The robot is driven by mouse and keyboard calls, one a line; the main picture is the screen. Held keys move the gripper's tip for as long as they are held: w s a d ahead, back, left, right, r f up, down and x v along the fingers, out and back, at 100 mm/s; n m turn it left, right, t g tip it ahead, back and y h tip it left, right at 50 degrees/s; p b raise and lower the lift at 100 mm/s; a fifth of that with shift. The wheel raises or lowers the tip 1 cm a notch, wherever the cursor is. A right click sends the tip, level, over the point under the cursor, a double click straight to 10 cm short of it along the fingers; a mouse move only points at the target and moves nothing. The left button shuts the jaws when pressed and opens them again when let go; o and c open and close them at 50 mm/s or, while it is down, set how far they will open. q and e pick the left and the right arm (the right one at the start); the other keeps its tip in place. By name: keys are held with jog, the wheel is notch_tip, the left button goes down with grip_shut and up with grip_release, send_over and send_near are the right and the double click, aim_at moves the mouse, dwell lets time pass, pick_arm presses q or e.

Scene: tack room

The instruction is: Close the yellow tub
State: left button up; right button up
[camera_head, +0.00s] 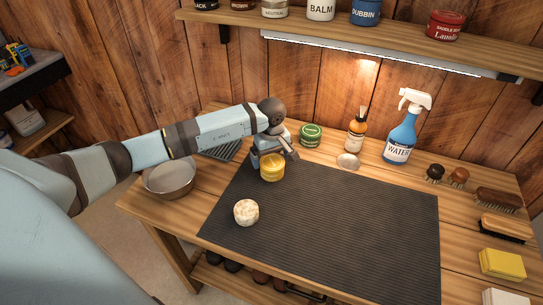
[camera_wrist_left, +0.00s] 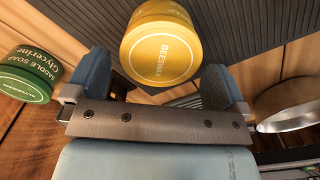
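The yellow tub (camera_head: 272,170) stands near the far left edge of the dark ribbed mat. In the left wrist view it shows as a yellow round tub (camera_wrist_left: 160,55) marked BEESWAX. A yellow top seems to cover it; I cannot tell how firmly it sits. My left gripper (camera_head: 272,158) is right at the tub on its far side. In the left wrist view its fingers (camera_wrist_left: 157,80) are spread, with the tub's near end at the gap between the tips and clear space on both sides. My right gripper is not in view.
The mat (camera_head: 340,230) holds a pale round piece (camera_head: 246,212) at front left. A green tin (camera_head: 311,134), an amber bottle (camera_head: 355,132), a small dish (camera_head: 348,161) and a blue spray bottle (camera_head: 401,135) stand behind. A bowl (camera_head: 170,180) is left; brushes (camera_head: 497,200) line the right.

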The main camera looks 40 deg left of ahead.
pick_arm(q)
notch_tip(320, 180, up, 14)
jog(key=b, duration=0.1)
dwell(0.4)
jog(key=shift+f, duration=0.15)
